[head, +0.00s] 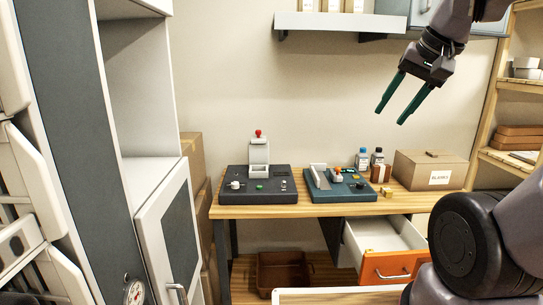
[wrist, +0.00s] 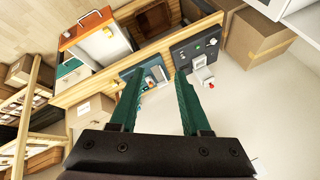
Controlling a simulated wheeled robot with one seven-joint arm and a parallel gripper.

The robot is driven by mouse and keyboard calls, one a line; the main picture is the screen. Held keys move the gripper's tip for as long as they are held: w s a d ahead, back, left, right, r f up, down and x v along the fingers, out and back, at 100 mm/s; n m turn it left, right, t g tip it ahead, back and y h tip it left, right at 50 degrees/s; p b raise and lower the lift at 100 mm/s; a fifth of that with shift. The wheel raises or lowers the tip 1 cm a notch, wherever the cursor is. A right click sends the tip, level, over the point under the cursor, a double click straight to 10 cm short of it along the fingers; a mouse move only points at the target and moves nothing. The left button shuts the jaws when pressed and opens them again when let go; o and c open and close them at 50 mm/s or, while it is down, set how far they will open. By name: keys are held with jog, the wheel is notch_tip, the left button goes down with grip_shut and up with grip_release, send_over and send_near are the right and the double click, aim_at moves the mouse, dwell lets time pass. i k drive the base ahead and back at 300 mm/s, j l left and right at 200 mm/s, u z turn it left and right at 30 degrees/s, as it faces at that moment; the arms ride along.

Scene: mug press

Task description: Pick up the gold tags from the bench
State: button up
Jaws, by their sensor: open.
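The wooden bench (head: 420,203) stands against the wall. A small gold piece (head: 386,191), perhaps the gold tags, lies on the bench to the right of the teal device; I cannot tell how many tags there are. My gripper (head: 391,116) is open and empty, high above the bench and its right part, well apart from everything on it. In the wrist view, the two green fingers of my gripper (wrist: 159,70) are spread, and the bench lies beyond them.
A dark press (head: 259,178) and a teal device (head: 335,185) stand on the bench. Two bottles (head: 369,159), a small brown box (head: 380,173) and a carton (head: 430,170) are near the gold piece. A shelf (head: 340,21) hangs above. A drawer (head: 385,250) is open below.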

aim_at(386, 191)
jog(key=i+l, duration=0.1)
jog(key=l, duration=1.75)
jog(key=i+l, duration=0.15)
jog(key=l, duration=0.8)
jog(key=l+u, duration=0.3)
jog(key=l, duration=0.25)
jog(key=l+u, duration=0.3)
jog(key=l, duration=0.25)
jog(key=k+l+u, duration=0.25)
jog(key=l, duration=0.3)
jog(key=i+u, duration=0.1)
jog(key=u, duration=0.6)
